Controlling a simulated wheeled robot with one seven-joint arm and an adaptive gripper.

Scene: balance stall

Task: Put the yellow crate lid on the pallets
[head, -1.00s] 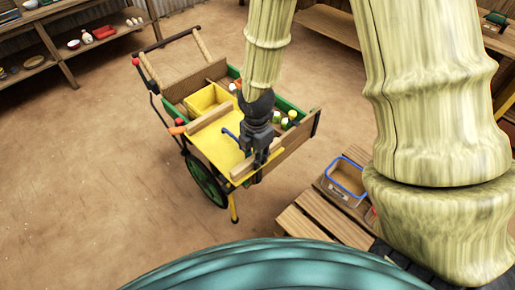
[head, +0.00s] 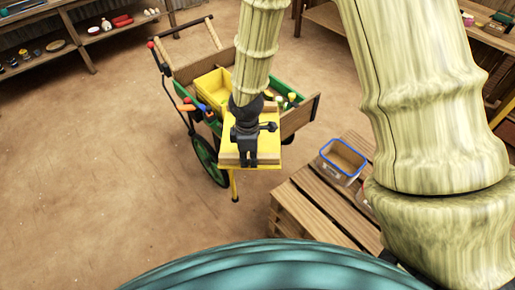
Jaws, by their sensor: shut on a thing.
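My gripper (head: 247,158) is shut on the yellow crate lid (head: 227,139), a flat yellow board with wooden battens. The lid is held in front of the cart's near side, and my arm and gripper hide part of it. The stacked wooden pallets (head: 298,207) stand to the right of the lid and nearer to me. The lid is apart from them in the picture. A yellow crate (head: 211,87) sits in the cart, open at the top.
The cart (head: 301,119) holds bottles and other small items close behind the lid. A blue-rimmed bin (head: 341,161) stands on the far part of the pallets; the near left boards are bare. Shelves (head: 50,59) line the back. Open floor lies left.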

